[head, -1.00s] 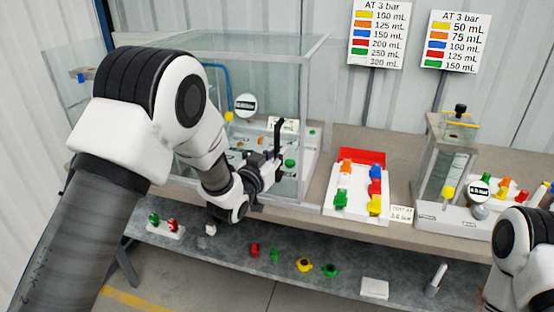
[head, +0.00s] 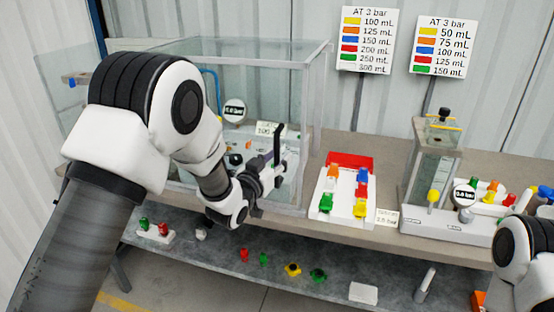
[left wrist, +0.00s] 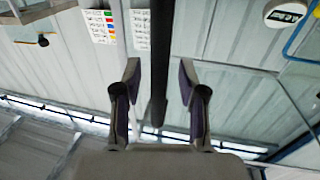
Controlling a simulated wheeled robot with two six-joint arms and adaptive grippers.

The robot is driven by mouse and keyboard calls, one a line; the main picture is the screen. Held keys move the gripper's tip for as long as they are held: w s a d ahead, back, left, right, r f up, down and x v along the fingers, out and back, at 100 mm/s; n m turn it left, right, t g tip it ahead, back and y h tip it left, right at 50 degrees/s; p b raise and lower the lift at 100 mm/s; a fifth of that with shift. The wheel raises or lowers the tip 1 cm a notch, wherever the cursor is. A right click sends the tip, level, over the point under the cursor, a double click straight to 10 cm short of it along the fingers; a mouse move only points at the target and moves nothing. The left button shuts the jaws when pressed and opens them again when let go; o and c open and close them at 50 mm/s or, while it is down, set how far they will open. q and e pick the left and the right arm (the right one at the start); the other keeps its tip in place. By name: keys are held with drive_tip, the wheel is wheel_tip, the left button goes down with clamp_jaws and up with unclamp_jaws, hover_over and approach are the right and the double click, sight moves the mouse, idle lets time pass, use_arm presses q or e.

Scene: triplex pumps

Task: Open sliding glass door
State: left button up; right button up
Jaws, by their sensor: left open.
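The glass case (head: 303,110) stands on the bench at the left, with clear panes and a pale frame. The sliding door's glass pane (head: 258,90) is on the front side. A dark upright handle bar (head: 278,142) rises at my left gripper (head: 270,172), in front of the case. In the left wrist view, the black bar (left wrist: 160,45) runs down between the two parted fingers of my left gripper (left wrist: 160,88). The fingers show gaps on both sides of the bar.
A white rack with red back (head: 348,163) and coloured pieces stands right of the case. A clear pump unit (head: 432,165) stands farther right. Two sign boards (head: 365,40) stand behind the bench. A lower shelf (head: 215,270) carries small coloured parts.

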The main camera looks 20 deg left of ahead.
use_arm(q)
drive_tip(key=v, duration=1.2)
drive_tip(key=s+a+f+n+g+y, duration=0.1)
drive_tip(key=s+f+g, duration=0.4)
drive_tip(key=f, duration=0.9)
drive_tip(key=s+a+f+n+g+y, duration=0.1)
drive_tip(key=s+f+g, duration=0.2)
drive_tip(key=s+f, duration=0.75)
drive_tip(key=s+a+f+n+g+y, duration=0.1)
drive_tip(key=s+a+f+g+y, duration=0.1)
drive_tip(key=s+f+g, duration=0.7)
drive_tip(key=s+f, duration=0.4)
drive_tip(key=s, duration=0.5)
drive_tip(key=shift+a+f+g, duration=0.3)
drive_tip(key=shift+a, duration=0.05)
